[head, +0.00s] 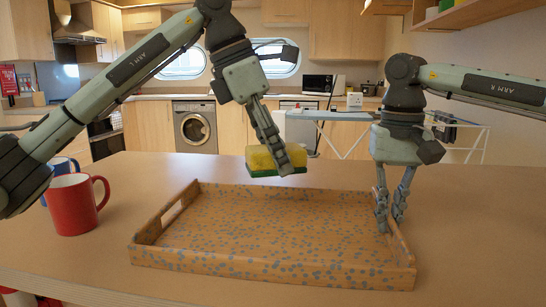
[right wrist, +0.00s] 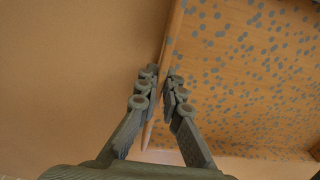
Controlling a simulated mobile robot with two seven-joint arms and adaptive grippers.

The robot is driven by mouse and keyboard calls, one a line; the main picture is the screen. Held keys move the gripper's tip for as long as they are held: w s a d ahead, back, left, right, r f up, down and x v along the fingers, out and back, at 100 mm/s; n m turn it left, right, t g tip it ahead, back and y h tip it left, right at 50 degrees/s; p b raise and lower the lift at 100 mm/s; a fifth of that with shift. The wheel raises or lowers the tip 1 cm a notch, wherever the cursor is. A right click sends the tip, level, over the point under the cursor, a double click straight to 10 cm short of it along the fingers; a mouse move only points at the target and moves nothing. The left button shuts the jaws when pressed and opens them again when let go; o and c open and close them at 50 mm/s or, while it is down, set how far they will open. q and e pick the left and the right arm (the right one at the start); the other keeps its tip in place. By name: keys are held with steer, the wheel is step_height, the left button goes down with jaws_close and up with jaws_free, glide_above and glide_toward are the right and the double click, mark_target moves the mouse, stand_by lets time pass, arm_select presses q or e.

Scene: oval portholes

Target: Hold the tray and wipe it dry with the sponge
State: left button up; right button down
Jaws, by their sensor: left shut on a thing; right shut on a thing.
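A wooden tray (head: 270,262) with blue-grey spots, which look like wet drops or a pattern, lies on the table. My right gripper (head: 391,222) is shut on the tray's right wall. In the right wrist view the tray (right wrist: 250,70) shows with the wall between the fingers (right wrist: 158,98). My left gripper (head: 283,165) is shut on a yellow sponge with a green underside (head: 262,159). It holds the sponge above the far part of the tray, apart from it. The fingers hide part of the sponge.
A red mug (head: 72,205) stands on the table left of the tray, with a blue mug (head: 62,167) behind it. The table (head: 480,220) is clear to the right. A washing machine (head: 195,127) and an ironing board (head: 335,116) are in the background.

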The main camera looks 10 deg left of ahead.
mark_target(281, 228)
arm_select(q)
steer(key=shift+f, duration=0.1)
steer(key=shift+f, duration=4.8)
steer(key=shift+f, duration=0.6)
steer(key=shift+w, duration=0.1)
steer(key=shift+w+r, duration=0.1)
steer(key=shift+w, duration=2)
steer(key=shift+s, duration=2.4)
